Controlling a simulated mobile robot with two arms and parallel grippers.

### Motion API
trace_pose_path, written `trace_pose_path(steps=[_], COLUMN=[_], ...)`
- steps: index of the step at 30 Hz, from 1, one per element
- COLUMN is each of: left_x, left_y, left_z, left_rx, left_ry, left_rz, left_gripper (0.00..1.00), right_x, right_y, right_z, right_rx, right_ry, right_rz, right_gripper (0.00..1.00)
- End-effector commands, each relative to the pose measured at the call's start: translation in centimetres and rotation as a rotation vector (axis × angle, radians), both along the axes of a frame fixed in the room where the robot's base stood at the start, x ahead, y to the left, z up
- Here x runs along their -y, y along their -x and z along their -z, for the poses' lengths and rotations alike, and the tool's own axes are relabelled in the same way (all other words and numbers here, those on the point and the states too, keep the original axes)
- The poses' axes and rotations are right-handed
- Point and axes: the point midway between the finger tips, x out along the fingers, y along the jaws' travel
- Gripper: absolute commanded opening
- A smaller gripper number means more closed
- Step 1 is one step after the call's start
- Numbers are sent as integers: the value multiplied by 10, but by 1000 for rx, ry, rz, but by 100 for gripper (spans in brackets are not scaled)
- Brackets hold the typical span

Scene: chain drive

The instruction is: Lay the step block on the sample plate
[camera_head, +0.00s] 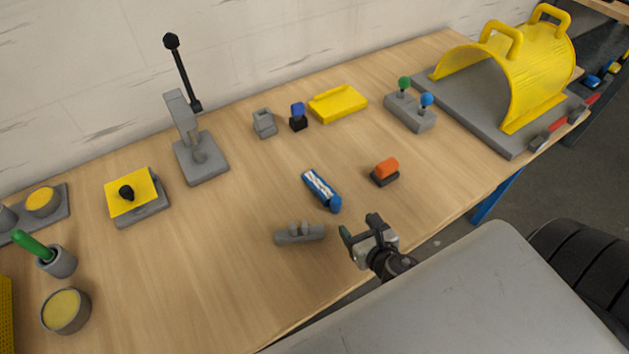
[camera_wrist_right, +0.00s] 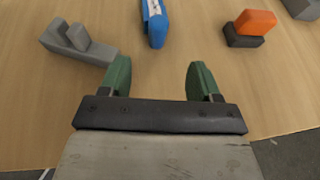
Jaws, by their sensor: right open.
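A grey block with raised lugs (camera_head: 300,234), which looks like the step block, lies on the table left of my right gripper (camera_head: 358,227). It also shows in the right wrist view at the upper left (camera_wrist_right: 78,42). My right gripper is open and empty, its green-tipped fingers (camera_wrist_right: 157,75) spread apart above the table's front edge and apart from the block. Which thing is the sample plate I cannot tell for certain; a flat yellow tray (camera_head: 338,103) lies at the back, and a yellow plate with a black knob (camera_head: 131,193) sits at the left. My left gripper is not in view.
A blue tool (camera_head: 321,189) and an orange-topped block (camera_head: 385,171) lie near my right gripper. A grey press (camera_head: 201,158) stands at the back left, and a yellow guard (camera_head: 545,75) at the right. The front left-centre of the table (camera_head: 200,270) is clear.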

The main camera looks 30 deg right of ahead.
Motion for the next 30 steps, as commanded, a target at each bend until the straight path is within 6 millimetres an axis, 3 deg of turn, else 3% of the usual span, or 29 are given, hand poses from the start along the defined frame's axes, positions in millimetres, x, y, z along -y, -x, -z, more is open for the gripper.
trace_pose_path(steps=[2, 12, 17, 24, 30], left_x=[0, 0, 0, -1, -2], left_y=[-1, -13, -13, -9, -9], left_z=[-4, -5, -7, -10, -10], left_rx=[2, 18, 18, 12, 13], left_ry=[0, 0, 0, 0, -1], left_rz=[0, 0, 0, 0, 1], left_gripper=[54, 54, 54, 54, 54], right_x=[0, 4, 4, 5, 6], right_y=[-1, -45, -56, -88, -96], right_z=[4, 23, 27, 41, 45], right_rx=[-22, -22, -21, -21, -23], right_ry=[6, 9, 7, 8, 8], right_rz=[15, 17, 17, 16, 15], right_gripper=[63, 63, 63, 63, 63])
